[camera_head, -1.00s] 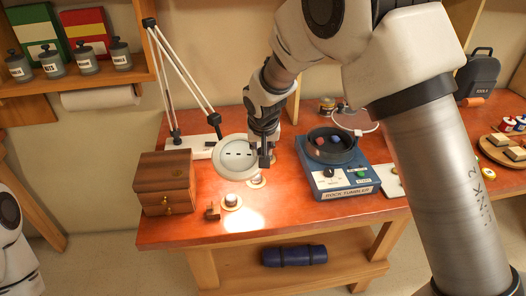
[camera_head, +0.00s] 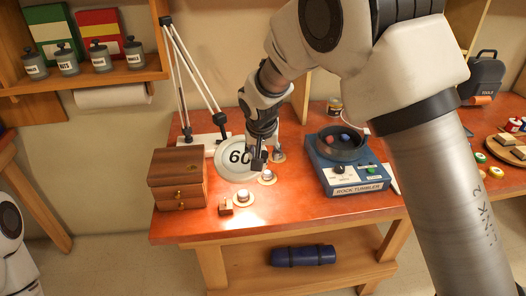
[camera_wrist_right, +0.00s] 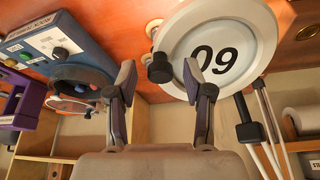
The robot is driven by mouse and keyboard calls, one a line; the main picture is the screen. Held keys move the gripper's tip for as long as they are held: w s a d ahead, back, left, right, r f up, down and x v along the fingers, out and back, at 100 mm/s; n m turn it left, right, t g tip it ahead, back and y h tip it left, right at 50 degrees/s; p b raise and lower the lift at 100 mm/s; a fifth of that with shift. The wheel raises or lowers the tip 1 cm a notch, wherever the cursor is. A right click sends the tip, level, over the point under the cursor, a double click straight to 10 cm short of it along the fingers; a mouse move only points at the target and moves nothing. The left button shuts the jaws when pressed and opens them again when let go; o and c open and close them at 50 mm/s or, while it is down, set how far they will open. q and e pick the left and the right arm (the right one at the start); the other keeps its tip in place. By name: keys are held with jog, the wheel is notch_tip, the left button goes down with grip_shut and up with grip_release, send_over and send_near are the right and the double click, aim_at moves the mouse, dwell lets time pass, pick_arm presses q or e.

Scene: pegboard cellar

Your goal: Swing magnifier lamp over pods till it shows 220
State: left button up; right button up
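The magnifier lamp's round white head (camera_head: 224,172) reads 60 in the head view. It hangs over the table, left of the pods. In the right wrist view the head (camera_wrist_right: 256,83) shows the number upside down. A dark knob (camera_wrist_right: 160,69) on its rim lies between the fingertips of my right gripper (camera_wrist_right: 158,78), with gaps on both sides. The right gripper (camera_head: 258,160) is open at the head's right edge. Pods on round wooden discs stand in a slanted row: a near pod (camera_head: 243,197), a middle pod (camera_head: 267,175), a far one (camera_head: 278,155) partly hidden. My left gripper is out of view.
The lamp's white base (camera_head: 203,139) is behind. A blue rock tumbler (camera_head: 350,180) stands right of the pods. The table's front middle is clear.

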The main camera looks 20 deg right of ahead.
jog(key=v, duration=1.2)
jog(key=shift+w, duration=0.15)
